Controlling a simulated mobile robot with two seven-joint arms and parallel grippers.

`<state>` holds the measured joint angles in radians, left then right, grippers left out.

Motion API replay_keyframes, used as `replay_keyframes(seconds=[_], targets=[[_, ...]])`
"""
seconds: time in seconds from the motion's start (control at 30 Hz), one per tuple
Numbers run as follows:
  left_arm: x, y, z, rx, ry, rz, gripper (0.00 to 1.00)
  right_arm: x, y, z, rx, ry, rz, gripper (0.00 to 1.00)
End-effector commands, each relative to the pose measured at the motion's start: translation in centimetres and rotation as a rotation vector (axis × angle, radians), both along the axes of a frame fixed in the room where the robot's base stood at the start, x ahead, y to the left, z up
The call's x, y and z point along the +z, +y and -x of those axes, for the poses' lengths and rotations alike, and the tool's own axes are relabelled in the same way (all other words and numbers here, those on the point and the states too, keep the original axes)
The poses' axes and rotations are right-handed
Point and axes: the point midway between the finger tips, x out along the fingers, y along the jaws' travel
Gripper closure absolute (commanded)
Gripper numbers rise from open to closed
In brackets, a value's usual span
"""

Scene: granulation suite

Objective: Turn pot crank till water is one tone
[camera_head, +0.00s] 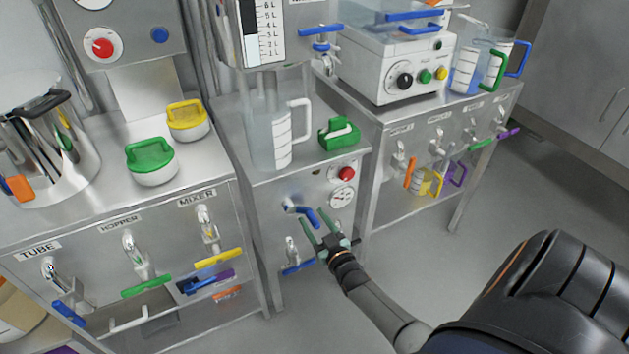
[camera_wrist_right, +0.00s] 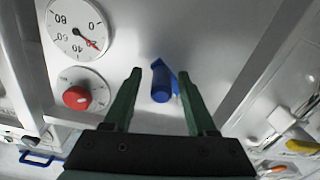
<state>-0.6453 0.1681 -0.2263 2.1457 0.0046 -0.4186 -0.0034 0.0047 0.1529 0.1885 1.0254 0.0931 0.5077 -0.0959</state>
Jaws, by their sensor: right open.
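A blue-handled crank (camera_head: 303,213) sticks out from the front of the steel middle cabinet. In the right wrist view its blue handle (camera_wrist_right: 161,84) lies between my finger tips. My right gripper (camera_head: 314,218) is open, with its green fingers pointing at the crank; it also shows in the right wrist view (camera_wrist_right: 160,75). I cannot tell whether the fingers touch the handle. A shiny metal pot (camera_head: 70,140) stands at the far left; its inside is hidden. A clear jug (camera_head: 268,140) stands on the cabinet; no water tone can be told. My left gripper is not in view.
Beside the crank are a red knob (camera_head: 346,173) and a dial gauge (camera_head: 341,197). A valve with a blue lever (camera_head: 298,267) sits below. Several labelled valves line the left bench (camera_head: 90,215) and right bench. Grey floor (camera_head: 480,215) at right is clear.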

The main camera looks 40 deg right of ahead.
Motion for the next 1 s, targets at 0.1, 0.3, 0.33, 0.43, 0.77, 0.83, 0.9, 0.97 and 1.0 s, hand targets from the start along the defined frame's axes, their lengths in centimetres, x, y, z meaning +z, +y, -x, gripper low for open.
replay_keyframes(seconds=[0.1,0.3,0.33,0.43,0.77,0.83,0.9,0.97,1.0], targets=[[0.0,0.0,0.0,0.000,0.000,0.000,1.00,0.0,0.1,0.0,0.001,0.000,0.000,0.43],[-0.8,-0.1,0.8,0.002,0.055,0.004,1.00,0.0,0.4,1.1,0.001,0.003,-0.002,0.43],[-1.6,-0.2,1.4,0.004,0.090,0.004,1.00,0.0,0.4,1.4,0.001,0.003,-0.002,0.43],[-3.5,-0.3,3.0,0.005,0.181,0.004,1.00,0.1,0.7,2.6,0.000,0.004,-0.002,0.43],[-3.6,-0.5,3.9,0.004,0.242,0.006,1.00,0.1,2.4,9.8,0.000,0.003,-0.001,0.43],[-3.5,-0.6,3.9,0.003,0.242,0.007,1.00,0.0,2.6,10.7,0.000,0.002,0.000,0.43],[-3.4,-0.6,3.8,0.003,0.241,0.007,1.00,0.0,2.8,11.5,0.000,0.002,0.000,0.43],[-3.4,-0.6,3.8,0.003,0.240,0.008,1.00,0.0,2.8,11.8,0.000,0.001,0.000,0.43],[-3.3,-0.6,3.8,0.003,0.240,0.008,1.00,0.0,2.9,12.0,0.000,0.001,0.000,0.43]])
